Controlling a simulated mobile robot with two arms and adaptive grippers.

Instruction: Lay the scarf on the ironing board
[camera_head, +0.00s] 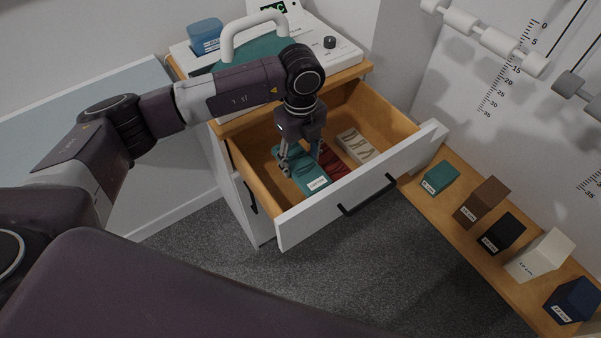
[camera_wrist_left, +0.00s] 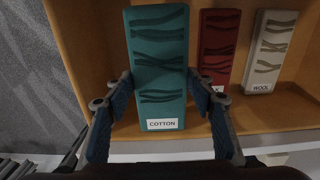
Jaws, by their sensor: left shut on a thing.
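A teal folded cloth (camera_head: 302,170) lies in the open drawer, and its label reads COTTON in the left wrist view (camera_wrist_left: 158,70). My left gripper (camera_head: 296,163) reaches down into the drawer. In the left wrist view its fingers (camera_wrist_left: 162,108) are closed on the two sides of the teal cloth. A red folded cloth (camera_head: 331,162) lies beside it, and a cream one (camera_head: 356,145) labelled WOOL is further right. I cannot tell which cloth is the scarf. I cannot pick out an ironing board for sure. My right gripper is not in view.
The drawer's white front (camera_head: 340,190) stands out from the cabinet. A white device (camera_head: 335,45) with a knob and a blue tub (camera_head: 205,34) sit on the cabinet top. Several labelled blocks (camera_head: 483,200) stand on the shelf at right. A pale blue surface (camera_head: 85,108) lies left.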

